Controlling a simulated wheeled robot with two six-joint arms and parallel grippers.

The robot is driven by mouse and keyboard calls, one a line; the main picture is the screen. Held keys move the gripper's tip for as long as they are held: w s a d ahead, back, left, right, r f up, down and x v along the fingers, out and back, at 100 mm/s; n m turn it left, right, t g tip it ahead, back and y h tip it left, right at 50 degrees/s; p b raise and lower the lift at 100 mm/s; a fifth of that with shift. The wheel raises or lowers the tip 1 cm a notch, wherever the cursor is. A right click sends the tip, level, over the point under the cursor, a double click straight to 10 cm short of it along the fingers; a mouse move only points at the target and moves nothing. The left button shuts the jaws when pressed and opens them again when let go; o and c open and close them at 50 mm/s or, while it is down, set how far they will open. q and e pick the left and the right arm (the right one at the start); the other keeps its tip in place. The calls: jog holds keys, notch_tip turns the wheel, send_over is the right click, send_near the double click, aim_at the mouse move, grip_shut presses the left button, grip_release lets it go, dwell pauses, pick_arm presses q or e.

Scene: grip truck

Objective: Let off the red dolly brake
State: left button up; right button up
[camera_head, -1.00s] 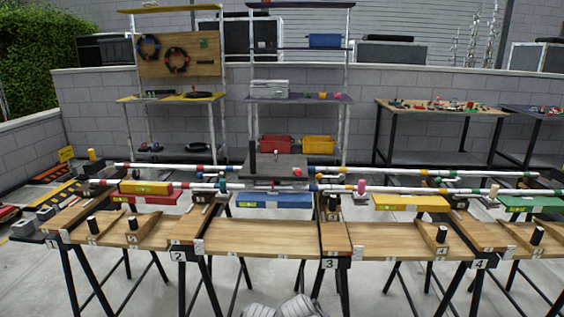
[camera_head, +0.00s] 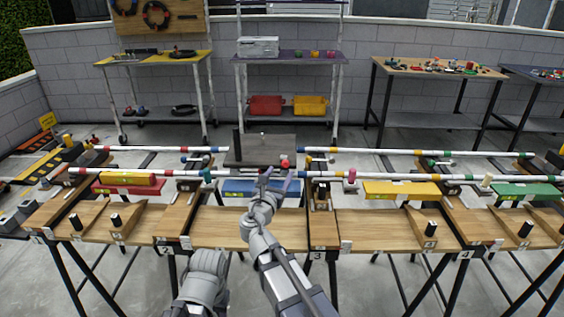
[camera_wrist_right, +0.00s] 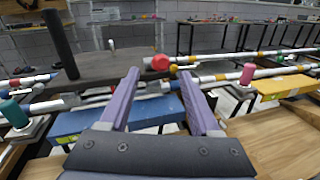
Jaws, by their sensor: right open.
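The dolly (camera_head: 245,150) is a dark flat platform on the white rails, with a black post at its left. A red brake knob (camera_head: 285,163) sits at its front right corner. In the right wrist view the knob (camera_wrist_right: 160,62) shows just beyond and between the fingers. My right gripper (camera_head: 275,182) is open and empty, its purple fingers pointing forward toward the knob, a little short of it. The fingers also show in the right wrist view (camera_wrist_right: 160,98), apart from the knob. My left gripper's fingers are not seen.
A blue block (camera_head: 240,188) lies below the dolly, under the front rail. A pink knob (camera_head: 351,175) and a yellow block (camera_head: 400,190) stand to the right. A teal knob (camera_wrist_right: 13,113) is at the left. Wooden benches (camera_head: 235,230) span the front.

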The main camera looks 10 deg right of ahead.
aim_at(284, 167)
jog(key=x, duration=0.7)
jog(key=shift+s, duration=0.1)
grip_shut()
dwell(0.4)
dwell(0.9)
